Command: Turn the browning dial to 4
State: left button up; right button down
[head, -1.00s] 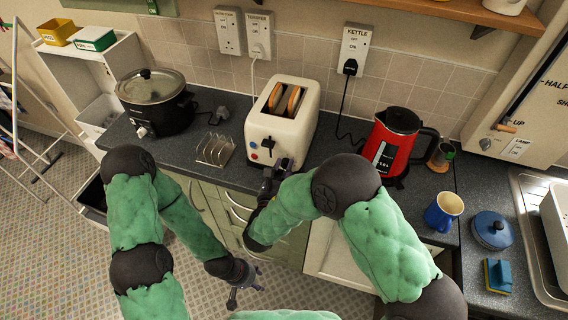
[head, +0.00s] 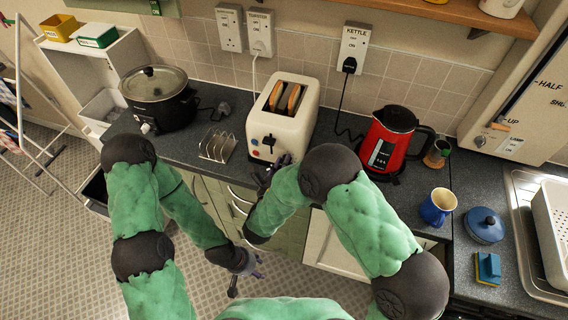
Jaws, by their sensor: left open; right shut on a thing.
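The cream toaster (head: 301,122) stands on the dark counter with two slices of bread in its slots. Its front shows a dark lever (head: 268,140) and small red and blue buttons at the left. My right gripper (head: 282,162) is at the lower right of the toaster's front, shut on the browning dial. The dial itself is hidden behind the gripper, so its setting cannot be read. My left gripper (head: 246,274) is open and empty, low in front of the cabinets and away from the toaster.
A wire toast rack (head: 217,146) and a black slow cooker (head: 158,100) stand left of the toaster. Wall sockets are behind, with a cord running down to the toaster.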

jog(key=shift+r, duration=0.1)
jog(key=c, duration=1)
grip_release()
jog(key=shift+o, duration=0.2)
jog(key=v, duration=1.2)
